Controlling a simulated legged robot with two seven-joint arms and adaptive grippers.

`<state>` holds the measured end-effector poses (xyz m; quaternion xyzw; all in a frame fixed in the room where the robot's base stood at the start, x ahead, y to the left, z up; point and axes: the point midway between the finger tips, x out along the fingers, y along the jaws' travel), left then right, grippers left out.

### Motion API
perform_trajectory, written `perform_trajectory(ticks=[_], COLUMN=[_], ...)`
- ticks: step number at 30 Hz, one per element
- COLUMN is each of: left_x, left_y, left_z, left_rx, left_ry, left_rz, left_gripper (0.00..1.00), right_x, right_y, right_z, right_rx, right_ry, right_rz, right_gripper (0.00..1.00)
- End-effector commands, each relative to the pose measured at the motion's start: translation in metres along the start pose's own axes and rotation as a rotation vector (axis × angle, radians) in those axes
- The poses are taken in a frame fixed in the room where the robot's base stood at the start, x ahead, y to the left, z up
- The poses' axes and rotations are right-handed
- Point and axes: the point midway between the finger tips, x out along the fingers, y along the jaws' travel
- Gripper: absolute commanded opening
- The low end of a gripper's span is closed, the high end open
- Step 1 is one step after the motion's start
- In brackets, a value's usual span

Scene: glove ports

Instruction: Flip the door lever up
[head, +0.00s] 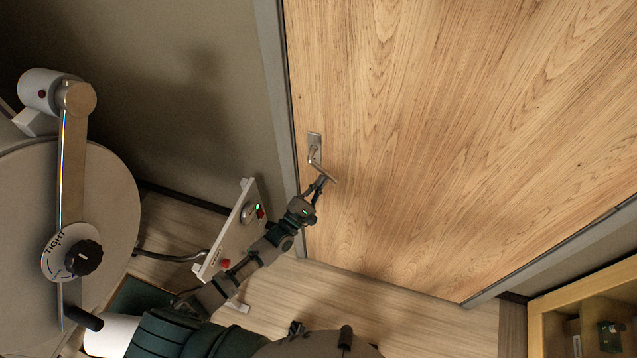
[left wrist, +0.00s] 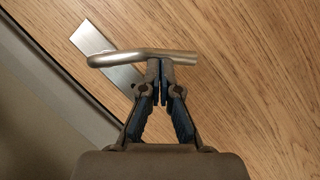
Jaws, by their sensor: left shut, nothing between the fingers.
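The wooden door (head: 430,120) is closed in its grey frame. Its metal lever (head: 324,171) sits near the door's left edge on a small metal plate (head: 314,141). In the left wrist view the lever (left wrist: 145,56) runs across above the fingertips, in front of its plate (left wrist: 108,62). My left gripper (head: 321,185) is shut and empty. Its fingertips (left wrist: 160,68) are right at the underside of the lever; I cannot tell whether they touch it. My right gripper is not in view.
A control box (head: 228,238) with a red button and a green light stands left of the door, behind my left arm. A large round device (head: 105,190) with a dial stands at far left. A wooden shelf (head: 590,290) is at lower right. Floor shows before the door.

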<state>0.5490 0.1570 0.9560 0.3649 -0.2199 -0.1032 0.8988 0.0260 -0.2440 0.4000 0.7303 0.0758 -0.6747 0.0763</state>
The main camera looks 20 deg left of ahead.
Motion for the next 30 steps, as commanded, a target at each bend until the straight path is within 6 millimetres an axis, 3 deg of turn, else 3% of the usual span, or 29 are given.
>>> perform_trajectory(ticks=[17,30], left_x=[0.003,0.008], left_y=[-0.002,-0.004], left_z=[0.006,0.016], left_rx=[-0.096,-0.244], left_ry=[0.000,-0.001], left_rz=[0.048,0.122], left_gripper=[0.00,0.00], right_x=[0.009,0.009], right_y=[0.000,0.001], right_z=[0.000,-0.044], right_rx=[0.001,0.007], right_ry=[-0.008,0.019], right_rz=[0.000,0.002], right_gripper=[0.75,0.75])
